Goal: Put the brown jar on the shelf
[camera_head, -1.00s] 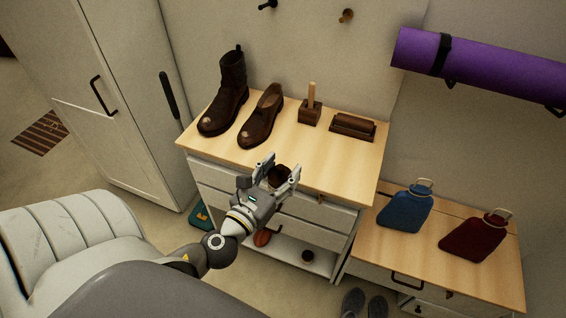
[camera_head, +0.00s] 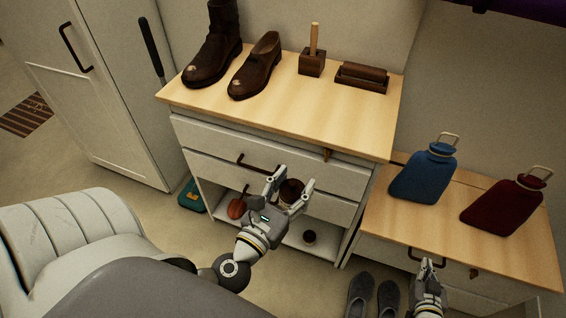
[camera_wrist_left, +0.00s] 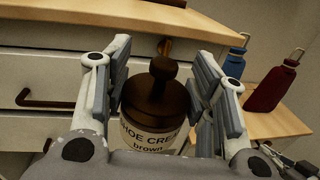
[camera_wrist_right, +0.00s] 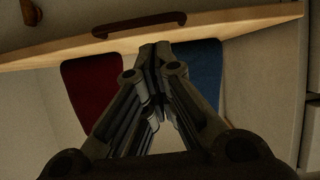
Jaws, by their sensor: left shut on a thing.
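The brown jar (camera_wrist_left: 157,100), labelled "SHOE CREAM brown" with a dark knobbed lid, is between the fingers of my left gripper (camera_head: 290,190). The gripper is shut on it and holds it upright in front of the white drawers. The jar shows partly in the head view (camera_head: 291,191). The open white shelf (camera_head: 285,245) lies below the drawers, lower than the jar. My right gripper (camera_head: 429,264) is by the lower cabinet's front at bottom right. Its fingers come together with nothing between them in the right wrist view (camera_wrist_right: 152,60).
Shoes (camera_head: 255,68) and wooden items stand on the top. Drawer handles stick out. Grey slippers (camera_head: 362,295) are on the floor.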

